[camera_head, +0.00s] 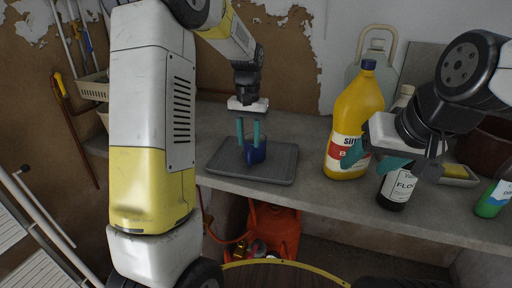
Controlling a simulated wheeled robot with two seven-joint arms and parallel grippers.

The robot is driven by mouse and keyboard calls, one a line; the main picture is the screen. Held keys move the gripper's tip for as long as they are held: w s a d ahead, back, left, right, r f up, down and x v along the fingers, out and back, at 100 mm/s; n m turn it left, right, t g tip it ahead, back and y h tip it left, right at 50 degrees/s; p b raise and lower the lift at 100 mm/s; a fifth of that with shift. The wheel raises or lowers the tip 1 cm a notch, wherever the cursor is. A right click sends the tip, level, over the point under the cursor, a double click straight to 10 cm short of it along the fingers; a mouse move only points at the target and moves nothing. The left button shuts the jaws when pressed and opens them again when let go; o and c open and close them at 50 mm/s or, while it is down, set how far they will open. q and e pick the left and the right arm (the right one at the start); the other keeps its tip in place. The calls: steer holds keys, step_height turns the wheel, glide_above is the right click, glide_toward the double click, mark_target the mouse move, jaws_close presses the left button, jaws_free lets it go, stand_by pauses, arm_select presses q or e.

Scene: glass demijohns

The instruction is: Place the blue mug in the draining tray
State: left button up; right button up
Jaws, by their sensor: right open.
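The blue mug (258,154) is at the dark grey draining tray (225,164) on the counter, near the tray's middle. It looks upright; I cannot tell whether its base touches the tray. My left gripper (248,146) points down from above, with its two teal fingers apart at the mug's upper part. I cannot tell whether they press on the mug. My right gripper (373,160) is open and empty, in front of the yellow bottle and the dark bottle at the right.
A yellow bottle (361,110) with a blue cap stands right of the tray. A dark bottle (393,190) with a white label stands near the front edge. A green bottle (493,199) is at the far right. The counter between tray and yellow bottle is clear.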

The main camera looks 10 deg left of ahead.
arm_select(q)
step_height(320, 180, up, 3)
steer(key=shift+r, duration=0.1)
steer(key=s+r+t+h, duration=0.1)
steer(key=s+r+t, duration=0.2)
steer(key=s, duration=0.9)
steer(key=s+a+r+t+h, duration=0.1)
steer(key=s+r+t, duration=0.2)
steer(key=s, duration=0.9)
steer(key=shift+s+r, duration=0.15)
steer(key=shift+r, duration=0.6)
